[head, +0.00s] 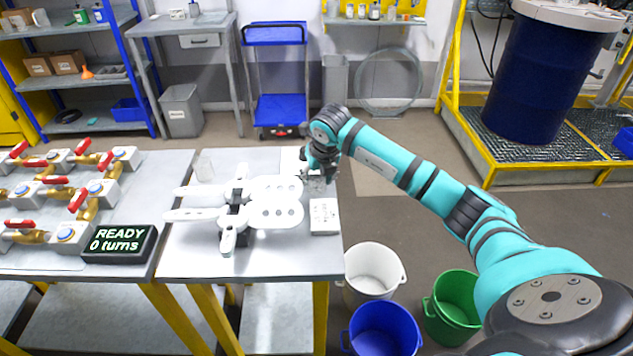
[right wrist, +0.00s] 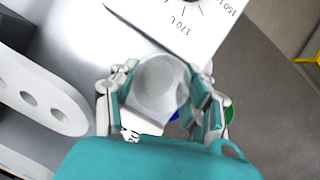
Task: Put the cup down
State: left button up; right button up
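The cup (right wrist: 158,85) is pale grey and translucent; the right wrist view looks into its round mouth. My right gripper (right wrist: 160,95) has its fingers on both sides of the cup and appears shut on it. In the head view my right gripper (head: 320,172) points down over the right part of the grey table (head: 180,260), near its right edge. The cup is small and faint there, and I cannot tell whether its base touches the table. My left gripper is not in view.
Buckets (head: 374,268) stand on the floor.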

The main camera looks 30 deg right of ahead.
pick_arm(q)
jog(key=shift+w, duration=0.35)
pick_arm(e)
jog(key=shift+c, duration=0.7)
